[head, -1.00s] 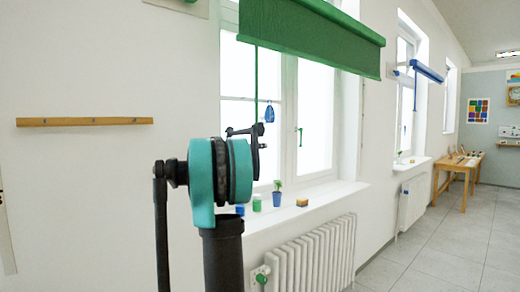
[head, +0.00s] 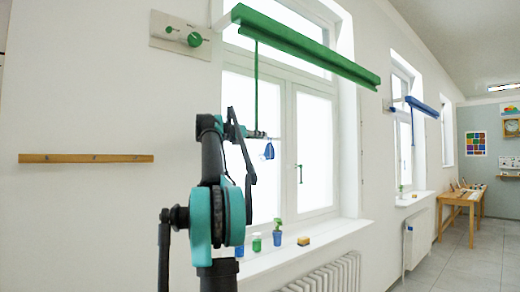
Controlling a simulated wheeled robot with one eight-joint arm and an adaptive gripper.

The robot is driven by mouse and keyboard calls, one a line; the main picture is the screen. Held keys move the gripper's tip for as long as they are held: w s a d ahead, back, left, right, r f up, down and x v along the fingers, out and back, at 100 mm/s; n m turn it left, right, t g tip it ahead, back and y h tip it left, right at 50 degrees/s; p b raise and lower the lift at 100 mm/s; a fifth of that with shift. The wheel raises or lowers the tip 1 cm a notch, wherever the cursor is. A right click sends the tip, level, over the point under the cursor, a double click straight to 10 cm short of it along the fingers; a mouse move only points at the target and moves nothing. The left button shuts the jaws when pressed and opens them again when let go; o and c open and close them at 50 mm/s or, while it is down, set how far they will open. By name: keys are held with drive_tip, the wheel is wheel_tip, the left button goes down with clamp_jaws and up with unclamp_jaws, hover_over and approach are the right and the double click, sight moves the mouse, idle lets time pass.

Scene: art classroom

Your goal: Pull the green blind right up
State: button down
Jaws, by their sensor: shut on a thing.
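The green blind (head: 310,50) is rolled into a narrow bar along the top of the near window, with very little cloth hanging below it. A green pull cord (head: 256,85) hangs from its left part down to my gripper (head: 262,134). My gripper is in front of the window's left pane, shut on the cord at its lower visible part. The fingertips are small and partly hidden by the wrist. A small blue thing (head: 268,151) hangs just below and beside the fingertips; I cannot tell whether they touch.
A wall panel with a green knob (head: 194,39) is left of the blind. The window sill (head: 325,234) holds small pots and a plant (head: 278,225), with a radiator (head: 335,275) below. A blue blind (head: 422,107) is further right. A wooden rail (head: 85,158) is on the left wall.

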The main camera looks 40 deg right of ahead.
drive_tip(key=shift+r, duration=1.2)
drive_tip(key=c, duration=1.5)
unclamp_jaws()
drive_tip(key=shift+c, duration=0.2)
drive_tip(key=a, duration=1.2)
drive_tip(key=shift+s, duration=0.45)
